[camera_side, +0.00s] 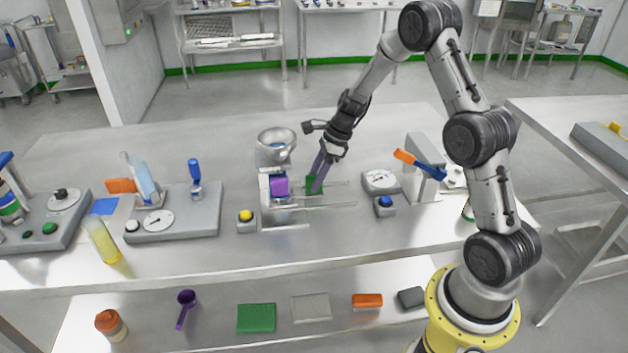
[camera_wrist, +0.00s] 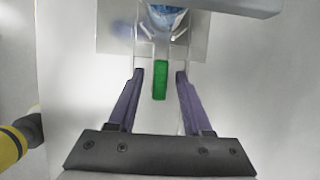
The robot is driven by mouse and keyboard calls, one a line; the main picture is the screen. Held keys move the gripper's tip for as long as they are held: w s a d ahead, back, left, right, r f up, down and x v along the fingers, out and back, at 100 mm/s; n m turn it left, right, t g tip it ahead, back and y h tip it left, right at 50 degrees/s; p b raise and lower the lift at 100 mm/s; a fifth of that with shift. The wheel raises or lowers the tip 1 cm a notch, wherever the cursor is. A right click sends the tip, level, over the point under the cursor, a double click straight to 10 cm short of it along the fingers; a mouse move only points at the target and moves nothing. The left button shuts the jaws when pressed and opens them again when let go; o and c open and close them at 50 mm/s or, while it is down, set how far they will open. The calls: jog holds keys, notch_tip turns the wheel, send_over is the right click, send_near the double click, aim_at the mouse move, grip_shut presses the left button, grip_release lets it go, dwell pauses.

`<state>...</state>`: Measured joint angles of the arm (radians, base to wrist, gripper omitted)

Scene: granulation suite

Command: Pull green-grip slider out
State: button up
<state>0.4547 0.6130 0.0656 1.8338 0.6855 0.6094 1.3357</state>
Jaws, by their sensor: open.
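In the wrist view the green grip (camera_wrist: 160,80) is a narrow upright bar. My gripper (camera_side: 317,182) points down at the green grip. In the wrist view my gripper (camera_wrist: 159,72) has its two purple fingers apart, one on each side of the grip, with a gap on both sides. The slider's plate inside the device is hidden.
Two thin rails (camera_side: 335,205) run right from the device. A yellow-button box (camera_side: 246,220) stands left of it. A blue-button box (camera_side: 384,205), a round dial (camera_side: 380,181) and an orange-and-blue lever (camera_side: 420,164) stand to the right. Bare table lies in front.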

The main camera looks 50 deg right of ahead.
jog(key=shift+w+a+f, duration=0.15)
jog(key=shift+w+f, duration=0.05)
jog(key=shift+f, duration=0.4)
grip_shut()
dwell(1.1)
